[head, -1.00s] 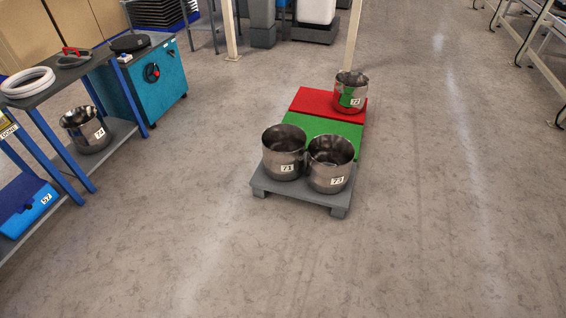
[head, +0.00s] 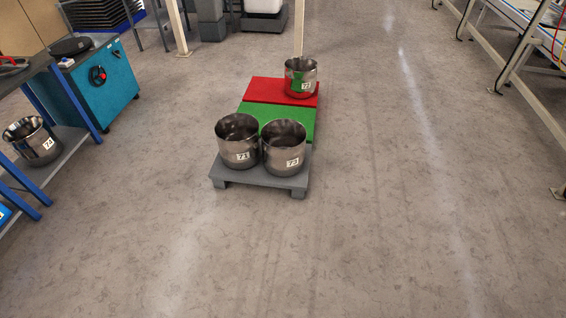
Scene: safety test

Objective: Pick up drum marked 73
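The drum marked 73 (head: 284,148) is a shiny steel open-topped pot. It stands upright at the front right of a low grey pallet (head: 262,180) on the floor, its white label facing me. A like drum marked 71 (head: 238,142) stands close at its left; I cannot tell whether they touch. A drum marked 72 (head: 300,78) stands on the red part (head: 266,91) behind, beyond the green part (head: 284,120). Neither of my grippers is in view.
At the left is a blue-legged shelf bench with a drum marked 74 (head: 34,142) on its lower shelf, and a teal cabinet (head: 98,85). A pale post stands behind the pallet. Metal frames (head: 520,60) line the right. The floor in front of the pallet is clear.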

